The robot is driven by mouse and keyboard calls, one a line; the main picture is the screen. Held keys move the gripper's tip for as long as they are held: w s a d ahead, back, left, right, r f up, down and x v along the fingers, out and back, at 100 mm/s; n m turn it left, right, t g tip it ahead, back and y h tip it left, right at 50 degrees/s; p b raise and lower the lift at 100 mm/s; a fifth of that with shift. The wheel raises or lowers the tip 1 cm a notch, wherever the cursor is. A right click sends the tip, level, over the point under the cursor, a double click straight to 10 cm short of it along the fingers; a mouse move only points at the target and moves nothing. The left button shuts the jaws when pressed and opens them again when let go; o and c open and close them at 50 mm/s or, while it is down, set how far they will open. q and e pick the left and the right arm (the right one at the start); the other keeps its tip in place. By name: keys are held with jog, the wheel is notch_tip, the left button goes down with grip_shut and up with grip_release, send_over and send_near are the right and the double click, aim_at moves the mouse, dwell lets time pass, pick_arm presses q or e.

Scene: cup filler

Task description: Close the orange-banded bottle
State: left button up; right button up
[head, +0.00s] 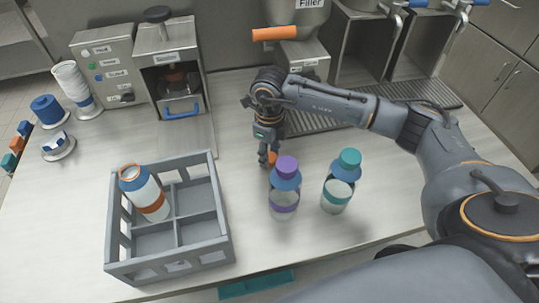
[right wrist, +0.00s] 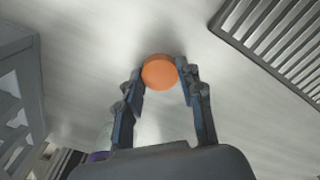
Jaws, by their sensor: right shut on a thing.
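The orange-banded bottle (head: 146,192) stands a little tilted in a compartment of the grey crate (head: 218,222), at its back left. Its top shows an orange rim and no cap. My right gripper (head: 266,160) is at the middle of the counter, behind the purple-capped bottle. It is shut on an orange cap (right wrist: 159,72), which sits between the fingertips in the right wrist view; the cap also shows partly in the head view (head: 272,158). I cannot tell whether the cap touches the counter. My left gripper is not in view.
A purple-capped bottle (head: 285,190) and a teal-capped bottle (head: 338,182) stand on the counter right of the crate. A filler (head: 297,20) and machines (head: 105,68) stand at the back. Counter between crate and gripper is clear.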

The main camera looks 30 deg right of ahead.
aim_at(270, 157)
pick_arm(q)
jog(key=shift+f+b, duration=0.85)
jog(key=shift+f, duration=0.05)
pick_arm(e)
notch_tip(270, 157, up, 10)
jog(key=shift+f, duration=0.15)
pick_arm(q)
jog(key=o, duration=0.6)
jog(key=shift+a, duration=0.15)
